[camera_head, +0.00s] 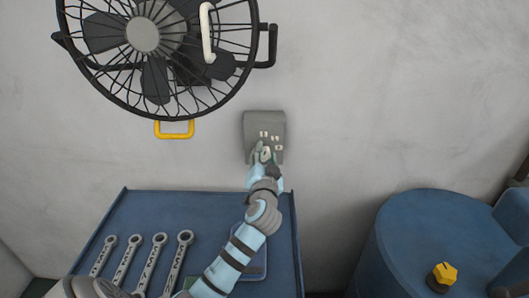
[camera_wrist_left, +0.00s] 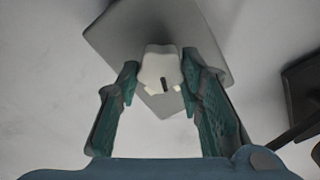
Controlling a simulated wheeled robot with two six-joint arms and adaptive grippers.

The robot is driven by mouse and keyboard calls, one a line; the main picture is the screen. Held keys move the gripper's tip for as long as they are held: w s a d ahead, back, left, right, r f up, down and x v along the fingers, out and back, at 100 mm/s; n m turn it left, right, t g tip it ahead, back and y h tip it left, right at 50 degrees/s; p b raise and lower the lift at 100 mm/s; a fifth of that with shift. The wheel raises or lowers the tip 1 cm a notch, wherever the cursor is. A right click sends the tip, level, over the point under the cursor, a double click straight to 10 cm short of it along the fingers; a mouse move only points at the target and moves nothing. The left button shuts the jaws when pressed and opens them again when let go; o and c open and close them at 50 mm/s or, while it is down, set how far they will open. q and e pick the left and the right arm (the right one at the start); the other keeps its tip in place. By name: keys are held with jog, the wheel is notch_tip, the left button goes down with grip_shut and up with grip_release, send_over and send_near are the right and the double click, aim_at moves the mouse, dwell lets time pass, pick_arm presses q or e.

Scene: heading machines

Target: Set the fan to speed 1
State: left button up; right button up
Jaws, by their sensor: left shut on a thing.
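A grey wall control box (camera_head: 264,122) with small white marks hangs below and right of the caged fan (camera_head: 143,34). My left gripper (camera_head: 265,155) reaches up to the lower part of this box. In the left wrist view, a white lobed knob (camera_wrist_left: 159,68) with a dark slot sits on the box face (camera_wrist_left: 206,45). The two green-padded fingers of my left gripper (camera_wrist_left: 160,78) are on either side of the knob, shut on it. In the head view the fingers partly hide the knob. My right gripper is not in view.
A blue workbench top (camera_head: 160,212) with several wrenches (camera_head: 150,265) lies below. A yellow handle (camera_head: 174,129) sits under the fan. A round blue machine (camera_head: 430,225) with a yellow knob (camera_head: 443,274) stands at right. The wall right of the box is clear.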

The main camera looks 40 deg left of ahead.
pick_arm(q)
jog(key=m+p, duration=0.2)
jog(key=m, duration=0.2)
jog(key=shift+m+p, duration=0.3)
jog(key=shift+m, duration=0.1)
dwell(0.4)
jog(key=o, duration=1.2)
jog(key=shift+d, duration=0.1)
jog(key=shift+f, duration=0.1)
jog(key=v, duration=1.2)
jog(key=shift+w, duration=0.1)
